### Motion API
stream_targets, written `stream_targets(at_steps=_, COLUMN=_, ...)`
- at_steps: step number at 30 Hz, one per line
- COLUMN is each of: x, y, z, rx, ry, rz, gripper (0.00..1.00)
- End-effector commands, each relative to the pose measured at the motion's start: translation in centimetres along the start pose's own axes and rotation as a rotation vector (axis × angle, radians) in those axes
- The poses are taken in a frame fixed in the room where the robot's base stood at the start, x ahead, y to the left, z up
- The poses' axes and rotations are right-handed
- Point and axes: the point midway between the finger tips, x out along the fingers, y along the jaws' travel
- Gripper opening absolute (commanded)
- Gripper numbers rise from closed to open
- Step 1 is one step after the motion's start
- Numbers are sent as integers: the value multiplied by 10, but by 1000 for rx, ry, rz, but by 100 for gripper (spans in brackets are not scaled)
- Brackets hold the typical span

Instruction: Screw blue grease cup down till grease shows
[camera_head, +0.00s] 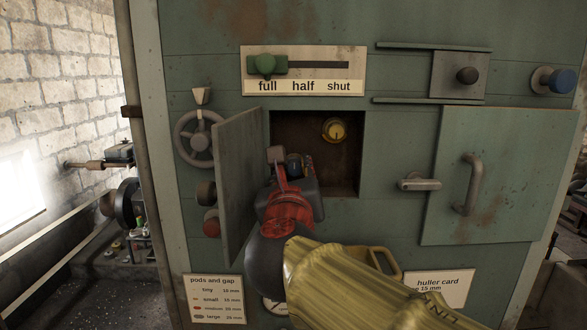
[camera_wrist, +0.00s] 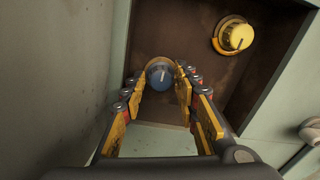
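The blue grease cup (camera_wrist: 160,73) is a round cap with a light mark on its face, low at the back of the open recess. In the head view the blue cup (camera_head: 294,164) is mostly hidden by my gripper (camera_head: 290,168). In the wrist view my gripper (camera_wrist: 162,82) reaches into the recess, its yellow-padded fingertips on either side of the cup. The fingers look open, with small gaps beside the cup; contact cannot be made out. No grease shows around the cup.
A yellow cup (camera_head: 334,130) sits upper right in the recess, also in the wrist view (camera_wrist: 236,37). The hinged door (camera_head: 240,180) stands open close on the left. A handwheel (camera_head: 199,139), a green slider (camera_head: 265,65), a lever (camera_head: 418,182) and a blue-capped knob (camera_head: 553,80) are on the panel.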

Motion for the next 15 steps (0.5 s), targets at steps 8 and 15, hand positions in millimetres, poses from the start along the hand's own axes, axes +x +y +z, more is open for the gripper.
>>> stream_targets(at_steps=8, x=2, y=0, z=0, rx=1, ry=0, rz=0, gripper=30)
stream_targets(at_steps=15, x=2, y=0, z=0, rx=1, ry=1, rz=0, gripper=17)
